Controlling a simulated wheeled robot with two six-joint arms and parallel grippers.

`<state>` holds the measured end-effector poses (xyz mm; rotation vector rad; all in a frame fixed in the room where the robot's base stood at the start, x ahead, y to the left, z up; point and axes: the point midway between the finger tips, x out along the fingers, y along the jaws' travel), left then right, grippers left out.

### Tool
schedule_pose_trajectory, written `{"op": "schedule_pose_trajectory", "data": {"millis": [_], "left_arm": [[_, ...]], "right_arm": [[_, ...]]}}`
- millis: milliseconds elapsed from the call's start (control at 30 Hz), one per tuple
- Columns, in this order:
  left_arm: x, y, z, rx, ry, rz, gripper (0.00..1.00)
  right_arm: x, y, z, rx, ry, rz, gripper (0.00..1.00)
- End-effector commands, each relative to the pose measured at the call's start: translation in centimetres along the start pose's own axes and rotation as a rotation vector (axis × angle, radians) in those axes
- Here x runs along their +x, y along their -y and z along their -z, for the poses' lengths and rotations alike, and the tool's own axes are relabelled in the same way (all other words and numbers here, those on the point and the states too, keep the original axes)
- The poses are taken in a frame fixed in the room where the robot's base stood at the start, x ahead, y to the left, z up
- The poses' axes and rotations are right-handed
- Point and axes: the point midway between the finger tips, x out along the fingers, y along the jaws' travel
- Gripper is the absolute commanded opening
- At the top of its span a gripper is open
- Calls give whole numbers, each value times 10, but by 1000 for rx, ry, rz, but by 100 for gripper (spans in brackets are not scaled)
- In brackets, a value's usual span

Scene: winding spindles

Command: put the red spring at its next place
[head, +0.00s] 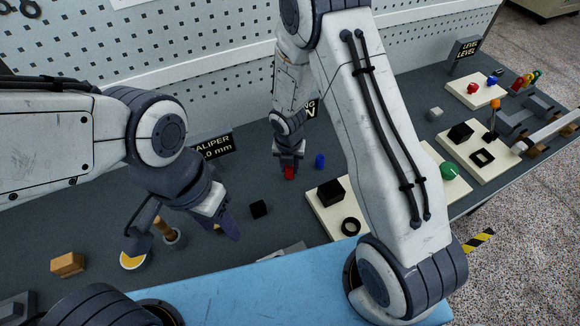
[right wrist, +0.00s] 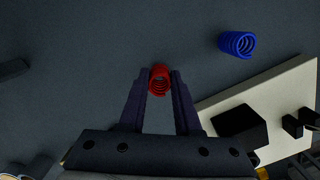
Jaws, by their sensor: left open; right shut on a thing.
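The red spring (head: 289,173) is a small coil at the tip of my right gripper (head: 288,162), over the dark grey table at the middle. In the right wrist view, the red spring (right wrist: 159,80) sits between the two fingertips of my right gripper (right wrist: 160,84), which is shut on it.
A pale board (head: 316,215) carries a black block (head: 330,192) and a black ring (head: 350,227), partly hidden by my right arm. A small black cube (head: 258,209) lies left of it. More pale boards (head: 476,101) stand at the right. A perforated wall (head: 210,70) closes the back.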

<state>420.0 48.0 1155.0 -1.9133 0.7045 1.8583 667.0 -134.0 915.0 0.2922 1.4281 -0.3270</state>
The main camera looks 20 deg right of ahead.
Motion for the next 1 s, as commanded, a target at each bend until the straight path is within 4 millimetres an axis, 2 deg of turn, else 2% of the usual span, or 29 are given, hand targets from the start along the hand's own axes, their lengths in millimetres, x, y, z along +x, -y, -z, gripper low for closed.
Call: {"op": "schedule_pose_trajectory", "data": {"millis": [267,300,333,367,633,767,1000], "left_arm": [[2,0,0,0,0,0,50],[1,0,0,0,0,0,50],[1,0,0,0,0,0,50],[1,0,0,0,0,0,50],[1,0,0,0,0,0,50],[-3,0,0,0,0,0,50],[-15,-1,1,-1,0,0,50]], "right_arm": [[4,0,0,-1,0,0,0],[2,0,0,-1,0,0,47],[2,0,0,-1,0,0,59],[2,0,0,-1,0,0,62],[2,0,0,0,0,0,62],[-6,0,-1,1,1,0,62],[-53,0,-2,1,5,-3,62]]}}
